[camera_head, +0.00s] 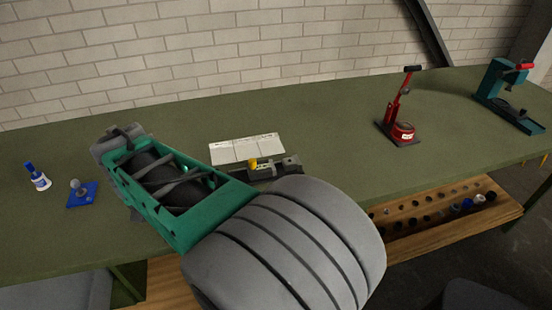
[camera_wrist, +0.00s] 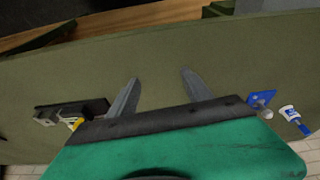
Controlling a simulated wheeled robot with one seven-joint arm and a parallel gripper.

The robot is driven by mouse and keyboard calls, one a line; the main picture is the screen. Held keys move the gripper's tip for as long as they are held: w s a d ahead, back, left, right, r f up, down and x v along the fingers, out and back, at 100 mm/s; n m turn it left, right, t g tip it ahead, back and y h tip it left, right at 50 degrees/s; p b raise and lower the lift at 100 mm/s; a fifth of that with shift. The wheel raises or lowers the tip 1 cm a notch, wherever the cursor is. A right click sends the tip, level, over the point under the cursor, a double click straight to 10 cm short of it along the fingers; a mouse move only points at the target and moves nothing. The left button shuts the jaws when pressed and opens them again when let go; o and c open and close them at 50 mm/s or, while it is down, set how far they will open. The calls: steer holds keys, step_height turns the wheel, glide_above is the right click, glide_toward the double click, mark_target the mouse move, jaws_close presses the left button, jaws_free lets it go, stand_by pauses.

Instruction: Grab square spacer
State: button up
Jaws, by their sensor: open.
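I cannot tell for sure which part is the square spacer. A flat blue square piece (camera_head: 82,195) with a small grey rounded part on it lies at the left of the green bench. It also shows at the right of the wrist view (camera_wrist: 260,98). My gripper (camera_wrist: 160,76) is open and empty above the bare bench top, its two grey fingers wide apart. The blue piece is off to the right of the fingers in that view. In the head view my green and grey arm hides part of the bench, and the fingertips do not show.
A dark fixture with a yellow part (camera_head: 272,168) and a white sheet (camera_head: 246,148) lie mid-bench. A red press (camera_head: 400,120) and teal press (camera_head: 508,95) stand right. A wooden rack (camera_head: 455,215) holds several small parts.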

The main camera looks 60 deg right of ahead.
steer(key=d+r+m+g+h+p, duration=0.1)
steer(key=d+r+m+g+p, duration=0.15)
steer(key=d+m, duration=0.7)
steer(key=m+g+p, duration=0.2)
steer(key=m, duration=0.4)
glide_toward(289, 161)
steer(key=w+a, duration=0.4)
steer(key=w, duration=0.1)
steer(key=shift+w+a+f, duration=0.15)
steer(key=shift+w+f, duration=0.05)
steer(key=shift+f, duration=0.1)
steer(key=s+d+f+m+p, duration=0.1)
steer(key=s+d+f, duration=0.1)
steer(key=s+d+f+m+p, duration=0.1)
steer(key=s+d+f, duration=0.1)
steer(key=f, duration=0.1)
steer(key=s+d+f+m+g+p, duration=0.1)
steer(key=s+d+f, duration=0.1)
steer(key=s, duration=0.1)
steer(key=shift+s+d+f+m, duration=0.1)
steer(key=shift+d+f+m, duration=0.15)
steer(key=shift+f+m, duration=0.15)
steer(key=shift+f, duration=0.2)
jaws_close()
